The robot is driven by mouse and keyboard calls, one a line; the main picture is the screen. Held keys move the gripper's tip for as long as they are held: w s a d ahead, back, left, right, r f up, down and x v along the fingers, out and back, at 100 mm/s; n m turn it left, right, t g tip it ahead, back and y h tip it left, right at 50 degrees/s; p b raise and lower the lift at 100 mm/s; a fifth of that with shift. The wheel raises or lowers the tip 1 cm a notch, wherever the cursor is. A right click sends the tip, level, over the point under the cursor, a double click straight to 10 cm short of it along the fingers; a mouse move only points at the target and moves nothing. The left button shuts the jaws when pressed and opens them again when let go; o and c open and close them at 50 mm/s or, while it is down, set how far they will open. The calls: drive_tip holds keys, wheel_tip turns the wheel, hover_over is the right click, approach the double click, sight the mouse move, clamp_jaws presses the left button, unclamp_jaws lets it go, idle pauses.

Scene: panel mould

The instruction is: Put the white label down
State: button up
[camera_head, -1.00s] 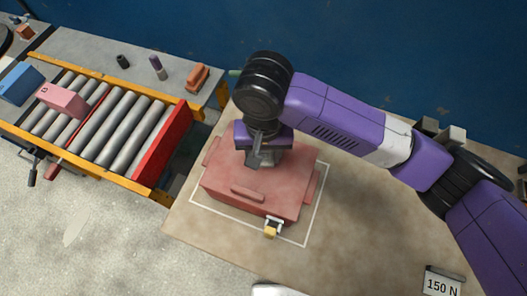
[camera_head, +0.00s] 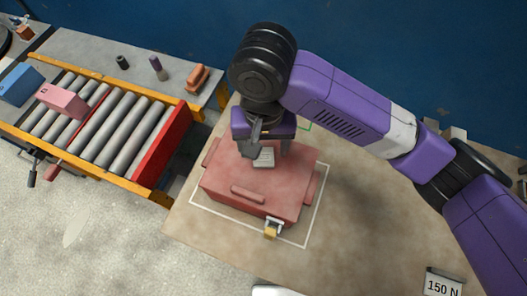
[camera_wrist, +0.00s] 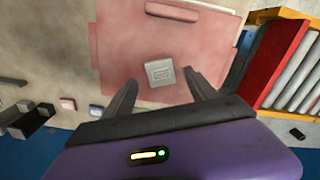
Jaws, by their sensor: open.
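The white label (camera_head: 264,157) is a small pale square with a dark printed mark. It lies on the top of the red case (camera_head: 235,180), and it also shows in the wrist view (camera_wrist: 160,73). My gripper (camera_head: 268,150) is open just above it. In the wrist view my gripper (camera_wrist: 160,92) has its two fingers spread wide, one on each side of the label and apart from it. The case sits inside a white outlined square on the table.
A roller conveyor (camera_head: 110,125) with a pink box (camera_head: 62,101) and a blue box (camera_head: 20,84) stands at left. A yellow latch (camera_head: 271,231) is on the case's front. A "150 N" sign (camera_head: 442,284) stands at lower right. The table around the case is largely clear.

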sight(264, 160)
wheel_tip(264, 160, up, 8)
drive_tip(key=shift+f+p, duration=0.2)
drive_tip(key=shift+p, duration=0.2)
